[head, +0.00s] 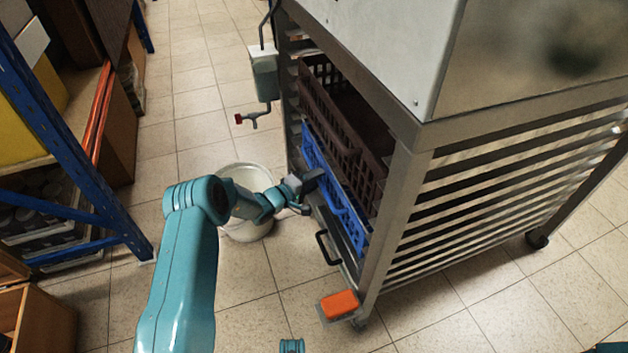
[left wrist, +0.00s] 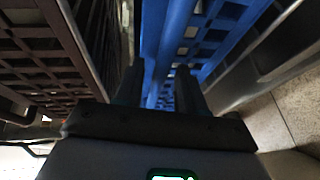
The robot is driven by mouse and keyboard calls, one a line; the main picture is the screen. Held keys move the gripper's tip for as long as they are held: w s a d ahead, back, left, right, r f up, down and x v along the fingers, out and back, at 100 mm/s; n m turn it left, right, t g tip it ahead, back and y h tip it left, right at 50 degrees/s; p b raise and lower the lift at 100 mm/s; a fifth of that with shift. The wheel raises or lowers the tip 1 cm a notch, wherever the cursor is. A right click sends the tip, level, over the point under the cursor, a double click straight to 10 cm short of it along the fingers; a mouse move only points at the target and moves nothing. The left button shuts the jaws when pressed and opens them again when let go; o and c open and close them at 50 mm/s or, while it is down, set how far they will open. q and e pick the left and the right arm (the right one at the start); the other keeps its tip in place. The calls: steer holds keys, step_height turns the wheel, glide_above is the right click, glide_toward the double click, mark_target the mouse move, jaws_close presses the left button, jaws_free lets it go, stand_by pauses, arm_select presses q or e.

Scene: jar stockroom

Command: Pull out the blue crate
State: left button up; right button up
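The blue crate (head: 332,186) sits in the steel rack, below a dark brown crate, with its slatted front facing left. My left gripper (head: 311,183) is at the upper front of the blue crate. In the left wrist view, the two dark fingers (left wrist: 160,88) stand apart, and the blue crate (left wrist: 205,35) fills the space between and beyond them. Part of its blue wall shows between the fingers; I cannot tell whether they touch it. My right gripper is not in view.
The steel rack (head: 400,190) stands on wheels. The brown crate (head: 345,125) is above the blue one. A white bucket (head: 247,178) stands behind my left forearm. A black handle (head: 326,248) and an orange block (head: 340,304) are below. Blue-framed shelving (head: 60,130) is at left; tiled floor lies between.

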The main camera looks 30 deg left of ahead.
arm_select(q)
jaws_close()
steer(key=s+a, duration=1.7)
steer(key=s, duration=0.2)
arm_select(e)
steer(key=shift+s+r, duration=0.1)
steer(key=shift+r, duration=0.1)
arm_select(q)
steer(key=shift+o, duration=0.9)
jaws_free()
